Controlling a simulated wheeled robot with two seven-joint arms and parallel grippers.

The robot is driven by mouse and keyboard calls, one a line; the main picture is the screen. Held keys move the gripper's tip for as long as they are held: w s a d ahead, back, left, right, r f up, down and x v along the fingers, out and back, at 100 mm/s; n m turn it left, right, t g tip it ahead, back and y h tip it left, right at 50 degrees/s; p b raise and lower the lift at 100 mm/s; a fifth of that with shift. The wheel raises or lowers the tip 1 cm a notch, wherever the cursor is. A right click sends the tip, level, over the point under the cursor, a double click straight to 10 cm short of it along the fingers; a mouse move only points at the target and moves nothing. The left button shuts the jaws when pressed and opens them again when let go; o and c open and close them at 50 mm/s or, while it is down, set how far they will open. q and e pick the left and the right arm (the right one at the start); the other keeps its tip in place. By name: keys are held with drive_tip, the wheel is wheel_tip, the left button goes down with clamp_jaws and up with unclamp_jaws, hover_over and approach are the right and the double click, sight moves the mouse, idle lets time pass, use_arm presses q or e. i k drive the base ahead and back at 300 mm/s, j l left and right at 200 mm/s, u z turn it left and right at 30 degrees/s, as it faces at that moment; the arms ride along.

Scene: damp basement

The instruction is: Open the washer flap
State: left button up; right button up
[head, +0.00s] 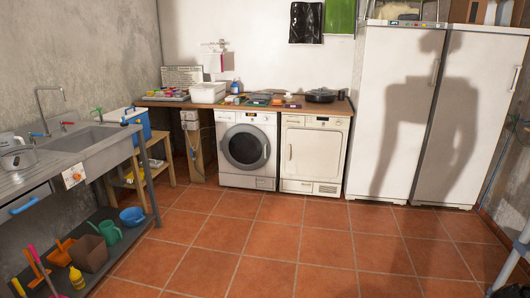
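The front-loading washer (247,149) stands under a wooden counter against the back wall. Neither of my grippers is in view.
Red tile floor (290,246) lies clear in front of the machines. A metal sink bench (75,150) stands along the left, with pots and tools on its lower shelf. Tall white fridges (400,110) stand at right. A bluish-grey tubular frame (512,262) shows at lower right.

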sight(264, 184)
drive_tip(key=i, duration=4.5)
drive_tip(key=i+z, duration=0.1)
drive_tip(key=i, duration=0.45)
drive_tip(key=i+j+z, duration=0.1)
drive_tip(key=i, duration=0.5)
drive_tip(key=i+j+z, duration=0.1)
drive_tip(key=i, duration=0.45)
